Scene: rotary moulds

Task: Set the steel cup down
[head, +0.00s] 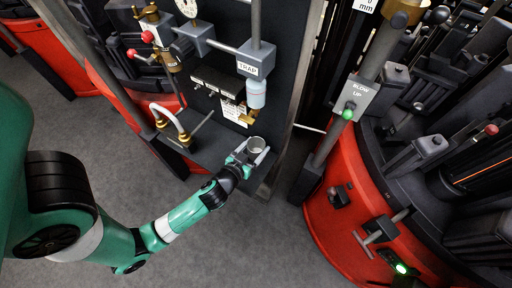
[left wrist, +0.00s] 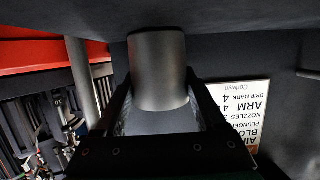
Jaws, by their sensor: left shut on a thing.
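The steel cup (head: 256,145) is a small grey cylinder, open at the top in the head view, near the right front corner of the dark shelf (head: 207,148). My left gripper (head: 249,155) is shut on the cup, one finger on each side. In the left wrist view the cup (left wrist: 158,72) stands between the two dark fingers (left wrist: 158,100) of my left gripper. I cannot tell whether its base touches the shelf. My right gripper is in neither view.
A curved metal handle (head: 170,122) is at the shelf's left. A red machine (head: 335,205) with a BLOW UP post (head: 356,98) stands right. A printed sign (left wrist: 240,115) is beside the gripper.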

